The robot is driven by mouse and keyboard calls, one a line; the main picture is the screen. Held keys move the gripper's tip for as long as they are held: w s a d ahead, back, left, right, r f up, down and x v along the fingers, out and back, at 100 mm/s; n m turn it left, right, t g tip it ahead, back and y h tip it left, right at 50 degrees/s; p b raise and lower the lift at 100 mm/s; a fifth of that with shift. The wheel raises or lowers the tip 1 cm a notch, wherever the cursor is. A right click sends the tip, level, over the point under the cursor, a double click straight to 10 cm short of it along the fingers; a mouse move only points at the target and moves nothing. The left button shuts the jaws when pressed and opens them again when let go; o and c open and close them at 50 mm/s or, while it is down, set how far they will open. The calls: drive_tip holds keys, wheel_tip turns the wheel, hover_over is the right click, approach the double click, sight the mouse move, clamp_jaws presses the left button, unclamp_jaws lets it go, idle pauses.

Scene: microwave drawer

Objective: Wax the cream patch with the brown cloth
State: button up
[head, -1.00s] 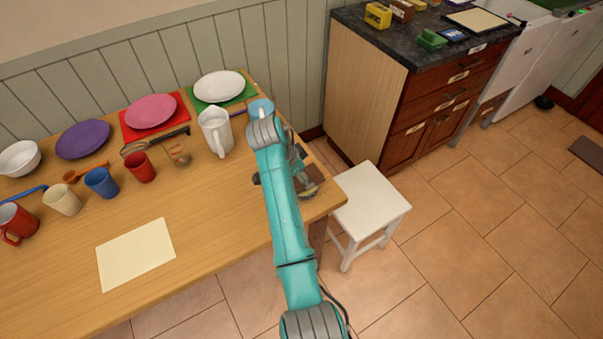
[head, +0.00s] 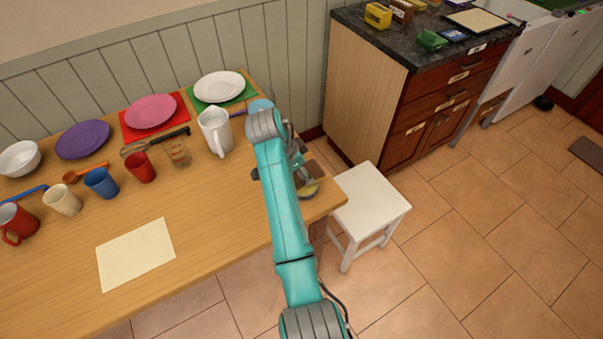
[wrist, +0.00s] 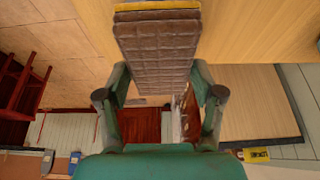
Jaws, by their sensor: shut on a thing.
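The cream patch (head: 136,253) lies flat on the bare front part of the wooden table, left of my arm in the head view. My gripper (wrist: 157,95) is shut on the brown cloth (wrist: 157,50), a quilted brown pad between its fingers in the wrist view. A yellow strip (wrist: 157,5) shows along the cloth's far edge. In the head view my arm mostly hides the gripper, at the table's right end, well right of the patch. A brown and yellow bit (head: 309,188) shows beside my arm there; I cannot tell whether it touches the table.
Behind the patch on the table (head: 205,200) stand several cups, a white pitcher (head: 214,130), a glass (head: 177,152), plates and a bowl. A white stool (head: 370,198) stands off the table's right end. The tabletop between patch and arm is clear.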

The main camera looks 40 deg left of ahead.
drive_tip(key=shift+r, duration=2.45)
